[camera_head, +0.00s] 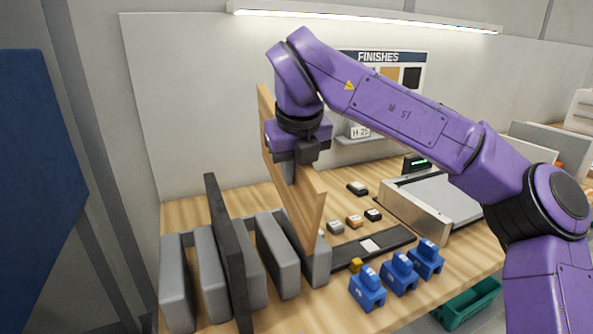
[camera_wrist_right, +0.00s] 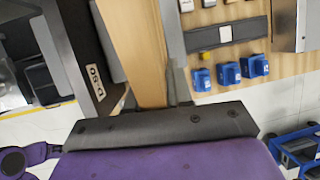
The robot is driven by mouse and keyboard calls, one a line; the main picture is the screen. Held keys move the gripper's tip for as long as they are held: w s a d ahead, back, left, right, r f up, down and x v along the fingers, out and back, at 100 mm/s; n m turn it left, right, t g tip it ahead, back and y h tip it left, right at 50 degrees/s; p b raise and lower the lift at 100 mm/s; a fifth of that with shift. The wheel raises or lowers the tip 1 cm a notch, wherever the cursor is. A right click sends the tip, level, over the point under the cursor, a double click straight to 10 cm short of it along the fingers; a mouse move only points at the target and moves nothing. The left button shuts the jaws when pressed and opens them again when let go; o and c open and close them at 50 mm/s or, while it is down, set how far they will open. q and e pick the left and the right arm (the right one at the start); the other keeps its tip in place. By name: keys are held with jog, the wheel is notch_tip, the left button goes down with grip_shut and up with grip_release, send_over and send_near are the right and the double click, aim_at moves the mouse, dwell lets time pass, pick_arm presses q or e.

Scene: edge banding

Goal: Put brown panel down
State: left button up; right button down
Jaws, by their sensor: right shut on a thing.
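The brown panel (camera_head: 309,205) stands on edge in light wood colour, above and partly between the last grey blocks of the rack (camera_head: 277,255). Whether its lower edge rests on anything is hidden by the blocks. My right gripper (camera_head: 290,172) is shut on the panel's upper part. In the right wrist view the brown panel (camera_wrist_right: 137,45) runs up from the gripper body, and the fingertips are hard to make out. A dark panel (camera_head: 228,250) stands upright between grey blocks further left. My left gripper is not in view.
Blue blocks (camera_head: 399,273) stand at the table's front, right of the rack. A dark strip (camera_head: 375,247) and small sample pieces (camera_head: 354,221) lie behind them. A grey machine (camera_head: 425,205) stands further right. A green bin (camera_head: 468,303) sits below the front edge.

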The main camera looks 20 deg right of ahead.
jog(key=shift+w+d+f, duration=0.1)
jog(key=shift+w, duration=0.1)
jog(key=c, duration=1.2)
grip_release()
jog(key=shift+s, duration=0.15)
jog(key=shift+o, duration=0.9)
jog(key=shift+s, duration=0.1)
jog(key=shift+r, duration=0.45)
jog(key=p+v, duration=0.1)
jog(key=v, duration=1)
jog(key=shift+s+r, duration=0.1)
jog(key=shift+s, duration=0.05)
